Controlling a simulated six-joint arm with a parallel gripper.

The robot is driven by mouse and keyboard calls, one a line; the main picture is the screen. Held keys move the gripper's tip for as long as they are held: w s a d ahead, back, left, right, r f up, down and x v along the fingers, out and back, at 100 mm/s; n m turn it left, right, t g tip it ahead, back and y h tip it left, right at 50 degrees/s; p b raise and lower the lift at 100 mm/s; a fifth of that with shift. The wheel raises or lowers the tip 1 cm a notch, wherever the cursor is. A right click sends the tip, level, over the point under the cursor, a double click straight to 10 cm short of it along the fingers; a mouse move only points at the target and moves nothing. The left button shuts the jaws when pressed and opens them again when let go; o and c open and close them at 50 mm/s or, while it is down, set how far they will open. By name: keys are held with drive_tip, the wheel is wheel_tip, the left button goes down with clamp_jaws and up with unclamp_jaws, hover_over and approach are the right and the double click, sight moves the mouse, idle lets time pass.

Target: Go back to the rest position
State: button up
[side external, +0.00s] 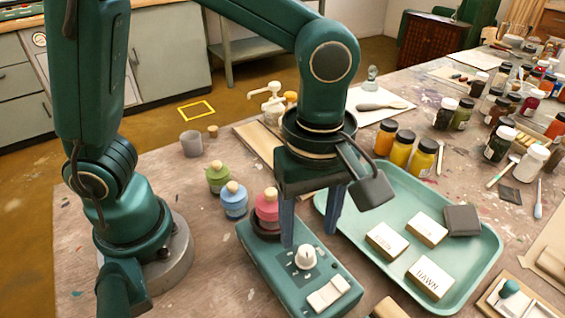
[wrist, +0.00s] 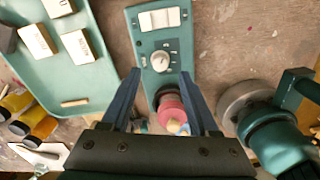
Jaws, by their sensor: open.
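My gripper (side external: 311,232) is open and empty, pointing down over the teal device (side external: 290,272). Its two blue fingers also show in the wrist view (wrist: 159,76), spread apart. A pink bottle with a cork (side external: 267,205) stands upright in a dark round holder at the device's back end. In the side view it is just left of the fingers; in the wrist view the bottle (wrist: 171,106) appears between them, apart from both. The device carries a white knob (side external: 305,257) and a white rocker switch (side external: 328,294).
Green (side external: 219,178) and blue (side external: 234,200) corked bottles stand left of the device. A mint tray (side external: 478,262) at right holds several white blocks and a dark block (side external: 461,219). Yellow and orange jars (side external: 400,148) stand behind the tray. A grey cup (side external: 191,144) stands at the back left.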

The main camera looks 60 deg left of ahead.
drive_tip(key=shift+r, duration=0.25)
drive_tip(key=shift+w+a, duration=0.1)
drive_tip(key=a+r+t, duration=0.1)
drive_tip(key=a+r, duration=0.1)
drive_tip(key=a+r+t, duration=0.1)
drive_tip(key=a+r, duration=0.1)
drive_tip(key=a, duration=0.1)
drive_tip(key=a+r+t, duration=0.1)
drive_tip(key=a+r, duration=0.1)
drive_tip(key=shift+a+r+m+h, duration=0.2)
drive_tip(key=shift+a+m+h, duration=0.1)
drive_tip(key=shift+h, duration=0.1)
drive_tip(key=s+a+f+m+t, duration=0.1)
drive_tip(key=s+a+m, duration=0.3)
drive_tip(key=m, duration=1)
drive_tip(key=shift+a+f+m+t+y, duration=0.2)
drive_tip(key=shift+a+m+t+y, duration=0.15)
drive_tip(key=shift+t, duration=0.45)
